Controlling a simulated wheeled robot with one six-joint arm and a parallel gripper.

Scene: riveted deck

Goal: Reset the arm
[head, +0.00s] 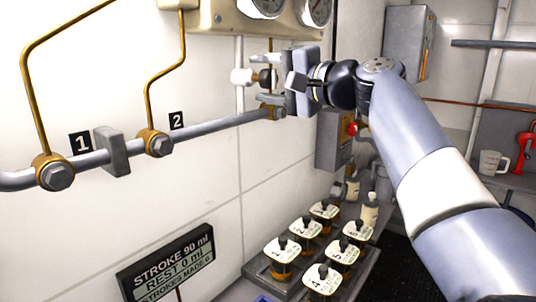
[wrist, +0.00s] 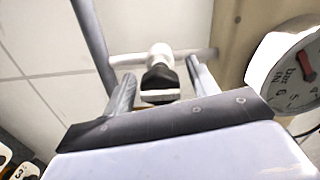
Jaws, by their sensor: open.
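My arm reaches in from the right in the head view. My gripper (head: 262,78) is raised near the white wall, at the pipe's far end. Its fingers are open, one above the other in that view. A white and black knob-like fitting (head: 241,76) lies at or between the fingertips. In the wrist view the fitting (wrist: 160,73) shows between the two fingers (wrist: 160,92), with visible gaps on both sides. I cannot tell its exact depth relative to the fingertips.
A grey pipe (head: 220,124) with brass fittings runs along the wall. A gauge panel (head: 220,18) hangs above. Below are a tray (head: 256,270) of several numbered jars, a bottle (head: 370,211) and a stroke sign (head: 168,262). A grey box (head: 330,140) is behind the gripper.

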